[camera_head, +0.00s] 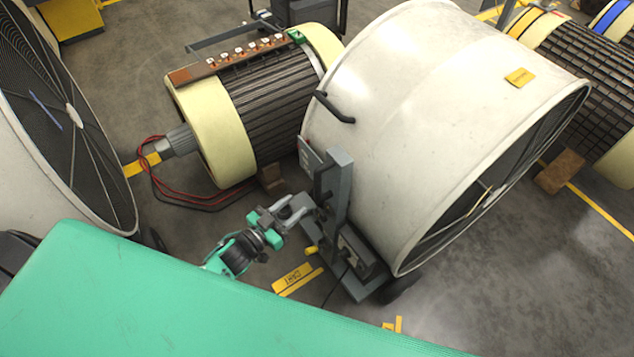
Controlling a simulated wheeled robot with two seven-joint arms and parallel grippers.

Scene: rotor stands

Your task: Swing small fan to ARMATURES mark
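A large off-white drum fan (415,120) stands right of centre on a grey wheeled stand (338,195), with a black handle on its drum. A second drum fan (70,125) is cut off at the left edge. I cannot tell from this view which one is the small fan. My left gripper (303,209), green and grey, has its two fingers parted, pointing at the stand's post. Its tips are close to the post; I cannot tell if they touch. My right gripper is not in view. No mark reading ARMATURES is legible.
A cream-ended rotor (215,130) with red cables lies behind the fan, and another rotor (575,70) at the right rests on a wooden block (561,172). A yellow floor label (293,278) is near the stand. The floor at lower right is clear.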

